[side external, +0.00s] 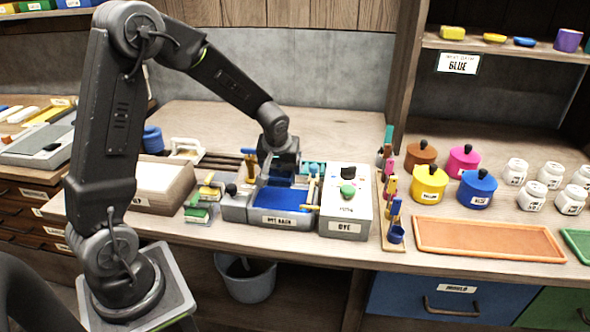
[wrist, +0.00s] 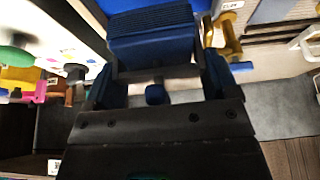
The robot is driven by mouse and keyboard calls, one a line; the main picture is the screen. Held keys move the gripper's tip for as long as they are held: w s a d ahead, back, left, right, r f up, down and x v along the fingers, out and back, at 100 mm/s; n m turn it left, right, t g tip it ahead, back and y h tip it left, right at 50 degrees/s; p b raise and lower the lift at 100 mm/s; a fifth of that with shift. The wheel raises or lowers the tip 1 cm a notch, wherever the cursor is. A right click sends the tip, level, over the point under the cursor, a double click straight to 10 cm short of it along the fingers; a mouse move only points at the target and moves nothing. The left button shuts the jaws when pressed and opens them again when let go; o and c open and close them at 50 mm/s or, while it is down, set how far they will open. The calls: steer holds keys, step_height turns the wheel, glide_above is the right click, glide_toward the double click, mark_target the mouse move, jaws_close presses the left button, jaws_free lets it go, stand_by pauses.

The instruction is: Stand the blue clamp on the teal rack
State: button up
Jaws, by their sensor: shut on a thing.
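My gripper (side external: 284,158) is low over the back of the blue dye bath, pointing down. It is shut on the blue clamp; in the wrist view a blue ridged block (wrist: 152,42) and a small blue knob show between the dark fingers (wrist: 156,82). In the side view the clamp is mostly hidden by my gripper. I cannot tell whether the clamp touches anything.
The dye bath (side external: 283,198) lies below my gripper. A white dye box (side external: 345,212) with a green knob stands to its right. A yellow-and-blue piece (side external: 248,155) stands close on the left. A stand of coloured clamps (side external: 391,185) and several pots are further right.

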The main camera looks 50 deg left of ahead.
step_height(320, 180, up, 7)
steer(key=shift+w+a+r, duration=0.1)
steer(key=shift+a, duration=0.05)
steer(key=w+a, duration=0.4)
steer(key=a, duration=0.6)
steer(key=w+a, duration=0.3)
steer(key=a, duration=0.7)
steer(key=w+d+f, duration=0.2)
steer(key=w+f, duration=0.1)
steer(key=f, duration=0.1)
steer(key=w+d+f, duration=0.2)
steer(key=w+f, duration=0.1)
steer(key=f, duration=0.1)
steer(key=w+d+f, duration=0.2)
steer(key=w+f, duration=0.1)
steer(key=f, duration=0.1)
steer(key=shift+w+d, duration=0.15)
steer(key=shift+d, duration=0.15)
steer(key=shift+w+d+f, duration=0.2)
steer(key=shift+w+f, duration=0.05)
steer(key=shift+f, duration=1.95)
